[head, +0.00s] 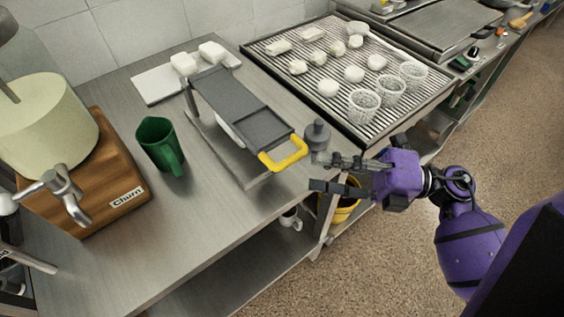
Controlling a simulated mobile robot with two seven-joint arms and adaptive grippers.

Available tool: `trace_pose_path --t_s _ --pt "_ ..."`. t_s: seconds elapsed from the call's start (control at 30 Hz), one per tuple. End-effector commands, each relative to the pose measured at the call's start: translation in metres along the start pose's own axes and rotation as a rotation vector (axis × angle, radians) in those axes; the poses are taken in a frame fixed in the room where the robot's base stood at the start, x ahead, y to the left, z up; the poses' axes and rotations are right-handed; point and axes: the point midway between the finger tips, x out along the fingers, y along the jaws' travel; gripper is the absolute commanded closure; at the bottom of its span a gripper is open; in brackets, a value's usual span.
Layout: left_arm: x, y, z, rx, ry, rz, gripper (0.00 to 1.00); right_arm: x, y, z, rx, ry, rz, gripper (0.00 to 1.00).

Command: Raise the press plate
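The press (225,125) stands on the steel counter, with a pale body and frame beneath its long dark grey plate. The press plate (240,108) lies low and slopes toward the front, and covers most of what is under it. A yellow handle (284,154) sticks out at its front right end. My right gripper (314,171) is open, its two dark fingers pointing left toward the handle. It is just right of the handle and appears empty; I cannot tell the exact gap. My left gripper is not in view.
A green jug (160,145) and a wooden churn stand (110,179) with a metal tap are left on the counter. A white board (155,86) with white blocks is behind. Perforated baskets (364,106) and white pieces sit on the ribbed drain table (300,83).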

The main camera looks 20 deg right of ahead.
Motion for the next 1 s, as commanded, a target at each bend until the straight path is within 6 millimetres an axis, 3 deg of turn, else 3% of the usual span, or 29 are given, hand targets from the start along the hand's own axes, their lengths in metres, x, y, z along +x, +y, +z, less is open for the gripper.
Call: trace_pose_path --t_s 0.2,0.4,0.77,1.0 --pt "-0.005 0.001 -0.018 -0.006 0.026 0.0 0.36 0.037 0.005 0.001 -0.002 -0.001 0.009 0.7" --pt "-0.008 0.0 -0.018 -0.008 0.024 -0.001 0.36 0.062 0.004 0.001 0.0 -0.002 0.008 0.7" --pt "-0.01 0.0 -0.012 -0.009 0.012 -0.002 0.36 0.07 0.002 0.0 0.002 -0.002 0.005 0.7" --pt "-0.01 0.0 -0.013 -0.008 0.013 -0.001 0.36 0.07 0.002 0.0 0.002 -0.002 0.005 0.97"
